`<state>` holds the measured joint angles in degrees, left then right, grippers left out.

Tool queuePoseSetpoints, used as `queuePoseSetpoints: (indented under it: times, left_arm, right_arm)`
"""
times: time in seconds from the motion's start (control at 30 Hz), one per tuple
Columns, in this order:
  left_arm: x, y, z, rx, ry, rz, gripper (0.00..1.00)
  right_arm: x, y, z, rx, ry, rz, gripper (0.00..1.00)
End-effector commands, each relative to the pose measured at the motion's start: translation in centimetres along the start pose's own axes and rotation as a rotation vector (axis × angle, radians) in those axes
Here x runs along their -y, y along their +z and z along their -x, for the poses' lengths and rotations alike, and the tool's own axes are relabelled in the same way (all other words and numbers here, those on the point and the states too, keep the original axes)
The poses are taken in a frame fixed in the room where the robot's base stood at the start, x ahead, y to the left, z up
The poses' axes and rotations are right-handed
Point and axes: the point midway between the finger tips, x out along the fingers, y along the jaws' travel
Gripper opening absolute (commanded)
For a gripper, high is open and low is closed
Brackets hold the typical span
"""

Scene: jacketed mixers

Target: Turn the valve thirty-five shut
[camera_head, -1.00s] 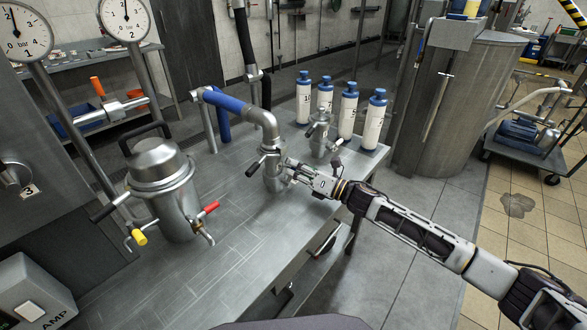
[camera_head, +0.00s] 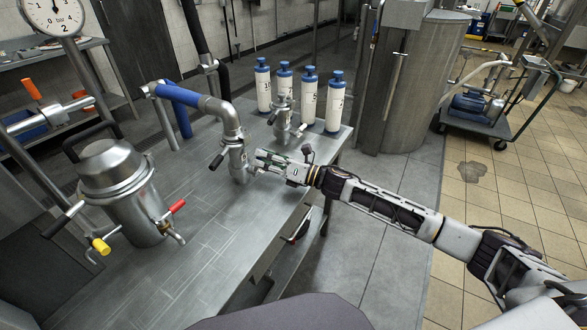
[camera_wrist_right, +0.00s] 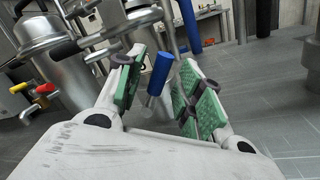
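My right gripper (camera_head: 258,163) is beside the upright steel pipe fitting (camera_head: 238,158) on the steel bench. In the right wrist view its two green-padded fingers are apart, one on each side of a blue handle (camera_wrist_right: 161,74) on a thin steel stem. The handle shows between the pads with gaps on both sides; whether it lies at pad depth I cannot tell. A black-tipped lever (camera_head: 217,161) sticks out on the fitting's left side. No number thirty-five is readable on any valve. My left gripper is not in view.
A lidded steel vessel (camera_head: 122,190) with a red handle (camera_head: 177,206) and a yellow knob (camera_head: 101,246) stands at left. Several white, blue-capped bottles (camera_head: 335,103) stand behind the gripper, near a small steel fitting (camera_head: 282,118). The bench front (camera_head: 205,265) is clear.

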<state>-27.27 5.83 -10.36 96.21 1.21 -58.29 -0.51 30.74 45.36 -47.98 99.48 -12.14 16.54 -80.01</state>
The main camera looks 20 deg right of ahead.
Motion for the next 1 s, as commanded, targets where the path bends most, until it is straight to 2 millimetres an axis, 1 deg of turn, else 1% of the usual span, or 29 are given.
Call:
queuePoseSetpoints:
  times: [0.4, 1.0]
  left_arm:
    - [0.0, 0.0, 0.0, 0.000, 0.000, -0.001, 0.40]
    - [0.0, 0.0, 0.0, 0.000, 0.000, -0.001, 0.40]
  right_arm:
    - [0.1, -0.1, 3.7, 0.000, -0.001, -0.001, 0.37]
    - [0.1, -0.1, 8.2, 0.000, -0.002, -0.001, 0.37]
